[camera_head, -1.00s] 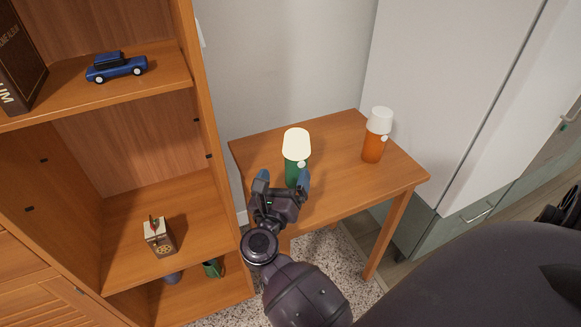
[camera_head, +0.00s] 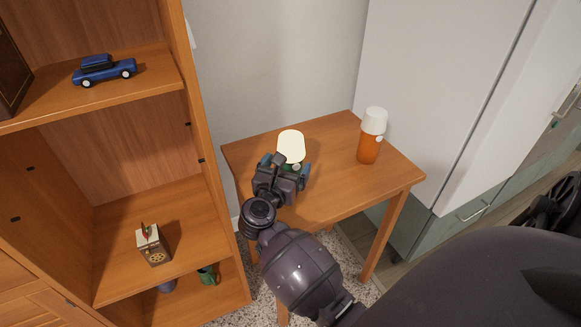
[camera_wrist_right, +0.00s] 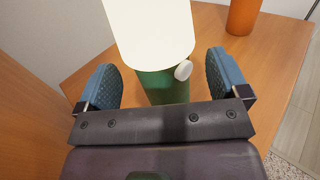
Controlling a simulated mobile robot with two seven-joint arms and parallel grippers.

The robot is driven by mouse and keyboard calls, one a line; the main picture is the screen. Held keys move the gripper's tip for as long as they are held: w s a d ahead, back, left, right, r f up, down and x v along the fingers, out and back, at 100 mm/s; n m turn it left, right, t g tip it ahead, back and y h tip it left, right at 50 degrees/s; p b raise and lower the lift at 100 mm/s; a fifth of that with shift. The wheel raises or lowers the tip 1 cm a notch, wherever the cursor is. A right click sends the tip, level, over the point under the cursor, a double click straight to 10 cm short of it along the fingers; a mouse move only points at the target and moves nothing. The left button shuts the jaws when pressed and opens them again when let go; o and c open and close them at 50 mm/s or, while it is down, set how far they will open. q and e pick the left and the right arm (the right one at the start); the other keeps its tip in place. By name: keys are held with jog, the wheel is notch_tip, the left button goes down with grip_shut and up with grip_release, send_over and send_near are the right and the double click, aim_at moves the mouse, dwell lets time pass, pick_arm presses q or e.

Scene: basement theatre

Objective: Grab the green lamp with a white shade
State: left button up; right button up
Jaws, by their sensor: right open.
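The green lamp with a white shade (camera_head: 291,146) stands upright on the small wooden table. Its green body is mostly hidden behind my right gripper (camera_head: 285,167) in the head view. In the right wrist view, the lamp's green base (camera_wrist_right: 160,85) is between the two blue-padded fingers of my right gripper (camera_wrist_right: 165,82). The fingers are open, with a gap on each side of the lamp. A small white knob (camera_wrist_right: 183,70) shows on the lamp's right side. My left gripper is not in view.
An orange lamp with a white shade (camera_head: 369,148) stands further right on the wooden table (camera_head: 335,190). A wooden shelf (camera_head: 150,85) with a blue toy car (camera_head: 104,70) and a small box (camera_head: 153,246) is at the left. A white cabinet (camera_head: 435,90) stands at the right.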

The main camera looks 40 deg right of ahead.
aim_at(287, 166)
jog(key=shift+x, duration=1.65)
jog(key=shift+f, duration=0.15)
jog(key=c, duration=1.2)
